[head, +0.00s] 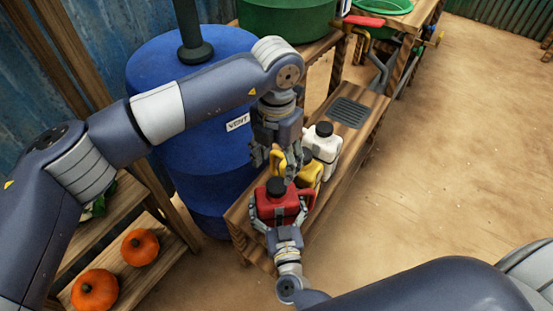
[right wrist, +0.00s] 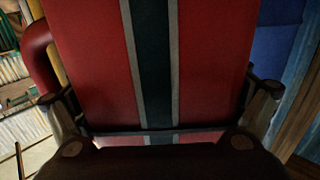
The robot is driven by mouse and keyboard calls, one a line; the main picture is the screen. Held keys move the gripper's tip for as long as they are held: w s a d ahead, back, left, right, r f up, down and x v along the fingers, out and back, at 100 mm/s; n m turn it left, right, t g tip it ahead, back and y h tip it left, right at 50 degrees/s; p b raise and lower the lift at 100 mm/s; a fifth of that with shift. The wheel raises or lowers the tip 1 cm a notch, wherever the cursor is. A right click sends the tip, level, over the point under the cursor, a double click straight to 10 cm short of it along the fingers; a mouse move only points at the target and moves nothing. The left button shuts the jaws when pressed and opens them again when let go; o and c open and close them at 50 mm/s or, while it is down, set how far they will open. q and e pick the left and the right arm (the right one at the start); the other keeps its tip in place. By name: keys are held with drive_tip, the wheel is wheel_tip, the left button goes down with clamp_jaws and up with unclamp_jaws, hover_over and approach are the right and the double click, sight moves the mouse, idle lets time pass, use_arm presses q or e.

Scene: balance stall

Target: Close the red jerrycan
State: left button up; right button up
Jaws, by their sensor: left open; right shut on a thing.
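The red jerrycan (head: 268,210) stands upright on the wooden bench, nearest of three cans. A dark cap (head: 277,186) shows at its top; I cannot tell how firmly it sits. My right gripper (head: 279,217) is shut on the can's body from the near side. In the right wrist view the red jerrycan (right wrist: 100,60), with a dark stripe, fills the middle between the fingers of my right gripper (right wrist: 158,105). My left gripper (head: 288,167) is open, pointing down just above and behind the dark cap. No object shows in it.
A yellow can (head: 309,177) and a white can (head: 324,146) stand behind the red one on the bench (head: 366,107). A blue barrel (head: 190,140) marked VENT stands left. Pumpkins (head: 140,247) lie on a lower-left shelf. The floor at right (head: 450,160) is clear.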

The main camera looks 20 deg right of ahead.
sight(277, 185)
use_arm(q)
drive_tip(key=shift+f, duration=0.1)
drive_tip(key=shift+f, duration=3.95)
drive_tip(key=shift+c, duration=0.4)
drive_tip(key=c, duration=1.1)
drive_tip(key=shift+o, duration=0.2)
drive_tip(key=o, duration=1.3)
drive_tip(key=shift+c, duration=0.2)
drive_tip(key=shift+r, duration=0.15)
wheel_tip(277, 185, up, 12)
